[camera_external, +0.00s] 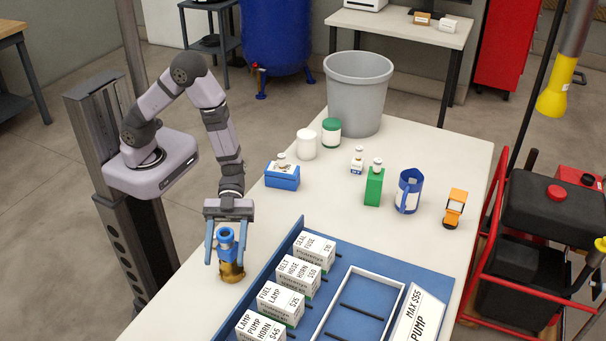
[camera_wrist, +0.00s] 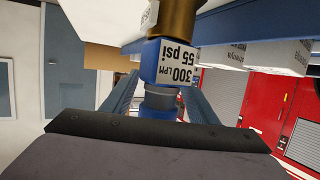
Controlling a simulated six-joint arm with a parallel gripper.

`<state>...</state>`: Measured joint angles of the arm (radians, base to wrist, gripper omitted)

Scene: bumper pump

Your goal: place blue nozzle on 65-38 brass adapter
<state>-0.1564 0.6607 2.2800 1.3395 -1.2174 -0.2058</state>
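The blue nozzle (camera_external: 227,240) stands upright above the brass adapter (camera_external: 232,272) at the table's left edge. My gripper (camera_external: 226,256) points down over the nozzle. Its fingers stand on both sides of the nozzle, with gaps visible in the external view. My gripper (camera_wrist: 161,82) looks open around it in the wrist view. The adapter's far end is cut off there.
A blue tray (camera_external: 437,283) with several labelled white boxes (camera_external: 280,303) lies close right of the adapter. A blue box (camera_external: 283,178), green bottle (camera_external: 373,187), blue mug (camera_external: 409,190), orange item (camera_external: 455,208) and grey bin (camera_external: 358,95) stand farther back. The table's middle is clear.

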